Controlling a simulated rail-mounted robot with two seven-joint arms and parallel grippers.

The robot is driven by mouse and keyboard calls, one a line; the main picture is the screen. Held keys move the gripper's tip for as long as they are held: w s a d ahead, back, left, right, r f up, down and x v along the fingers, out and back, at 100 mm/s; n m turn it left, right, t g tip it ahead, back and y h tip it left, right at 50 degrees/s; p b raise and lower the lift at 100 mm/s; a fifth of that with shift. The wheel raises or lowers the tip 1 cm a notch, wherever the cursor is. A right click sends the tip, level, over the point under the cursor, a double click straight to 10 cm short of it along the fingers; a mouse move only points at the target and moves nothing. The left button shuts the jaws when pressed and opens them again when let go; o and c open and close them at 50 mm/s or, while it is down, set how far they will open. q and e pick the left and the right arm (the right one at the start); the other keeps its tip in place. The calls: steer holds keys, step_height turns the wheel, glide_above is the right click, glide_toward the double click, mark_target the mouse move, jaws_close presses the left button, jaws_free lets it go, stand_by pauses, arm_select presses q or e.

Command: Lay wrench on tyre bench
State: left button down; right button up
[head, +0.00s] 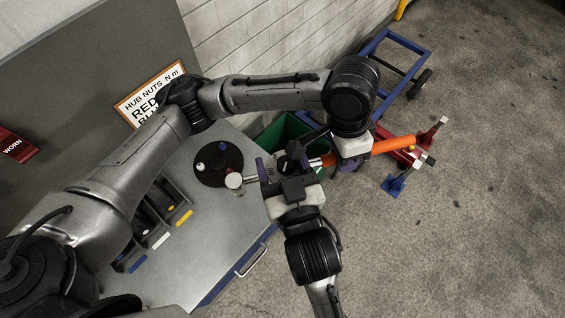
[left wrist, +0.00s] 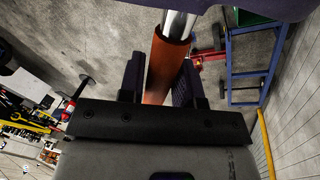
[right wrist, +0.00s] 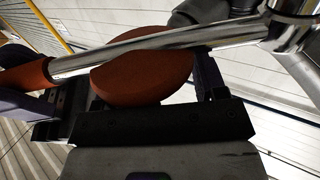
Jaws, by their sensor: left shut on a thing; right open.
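The wrench has an orange handle (head: 393,145) and a chrome shaft with a round head (head: 234,181) that is over the bench beside the dark disc. My left gripper (head: 345,150) is shut on the orange handle; its fingers straddle the handle (left wrist: 166,65) in the left wrist view. My right gripper (head: 290,167) is open at the shaft, between handle and head. In the right wrist view the chrome shaft (right wrist: 150,50) crosses the space by the open fingers. The grey tyre bench (head: 215,245) lies below left. My arms hide part of it.
On the bench are a dark round disc (head: 219,165) with coloured spots and a row of dark bins (head: 150,222) with coloured labels. A sign (head: 150,95) stands behind. A green container (head: 279,132), a blue cart (head: 405,42) and a red stand (head: 428,135) are beyond the bench.

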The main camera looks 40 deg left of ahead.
arm_select(q)
steer(key=shift+w+r, duration=0.1)
arm_select(e)
steer(key=shift+s+a, duration=0.15)
jaws_close()
arm_select(q)
steer(key=c, duration=1.2)
jaws_free()
steer(key=shift+d, duration=0.1)
arm_select(e)
steer(key=shift+r, duration=0.15)
arm_select(q)
steer(key=o, duration=0.5)
steer(key=shift+c, duration=0.2)
